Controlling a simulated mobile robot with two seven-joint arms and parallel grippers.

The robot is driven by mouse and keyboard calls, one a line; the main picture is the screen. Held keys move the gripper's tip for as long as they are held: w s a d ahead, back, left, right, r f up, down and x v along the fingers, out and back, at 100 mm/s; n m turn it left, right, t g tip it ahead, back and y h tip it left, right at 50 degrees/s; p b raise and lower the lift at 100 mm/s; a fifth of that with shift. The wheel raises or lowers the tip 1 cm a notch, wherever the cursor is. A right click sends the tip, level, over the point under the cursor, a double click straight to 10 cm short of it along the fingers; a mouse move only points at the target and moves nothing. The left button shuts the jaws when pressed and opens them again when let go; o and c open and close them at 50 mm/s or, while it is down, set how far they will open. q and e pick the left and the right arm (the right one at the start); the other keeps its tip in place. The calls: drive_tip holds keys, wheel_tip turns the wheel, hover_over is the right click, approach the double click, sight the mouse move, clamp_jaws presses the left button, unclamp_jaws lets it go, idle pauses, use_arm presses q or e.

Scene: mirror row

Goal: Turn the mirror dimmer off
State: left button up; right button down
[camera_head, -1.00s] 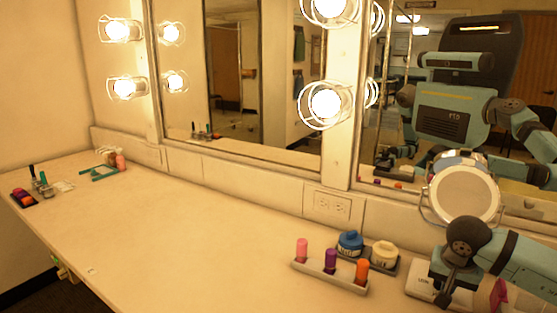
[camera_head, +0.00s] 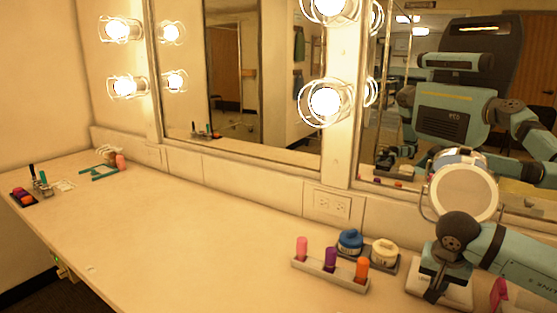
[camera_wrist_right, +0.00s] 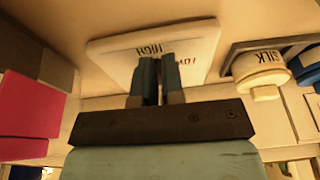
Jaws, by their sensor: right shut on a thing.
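The dimmer is a pale plate (camera_head: 458,297) on the counter at the lower right, below the round mirror (camera_head: 464,194). In the right wrist view its plate (camera_wrist_right: 205,42) carries the words HIGH and LOW. My right gripper (camera_head: 434,294) is down at the plate. In the right wrist view its two fingers (camera_wrist_right: 157,62) are nearly together, shut on the dimmer's control, which they hide. The control's exact setting cannot be seen. The wall bulbs (camera_head: 325,102) are lit. My left gripper is not in view.
A grey holder with pink, purple and orange tubes (camera_head: 331,260) stands left of the dimmer. Blue and cream jars (camera_head: 384,250) stand just behind it. A magenta object (camera_head: 498,294) lies to the right. The counter's middle (camera_head: 190,220) is clear.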

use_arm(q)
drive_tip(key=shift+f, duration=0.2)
use_arm(e)
drive_tip(key=shift+s+a+f, duration=0.15)
drive_tip(key=shift+f, duration=0.3)
drive_tip(key=shift+s+a, duration=0.15)
drive_tip(key=shift+r+p, duration=0.4)
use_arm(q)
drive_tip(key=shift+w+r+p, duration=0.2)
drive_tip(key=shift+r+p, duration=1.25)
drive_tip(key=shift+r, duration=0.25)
use_arm(e)
drive_tip(key=shift+w+r, duration=0.2)
drive_tip(key=shift+r, duration=2.55)
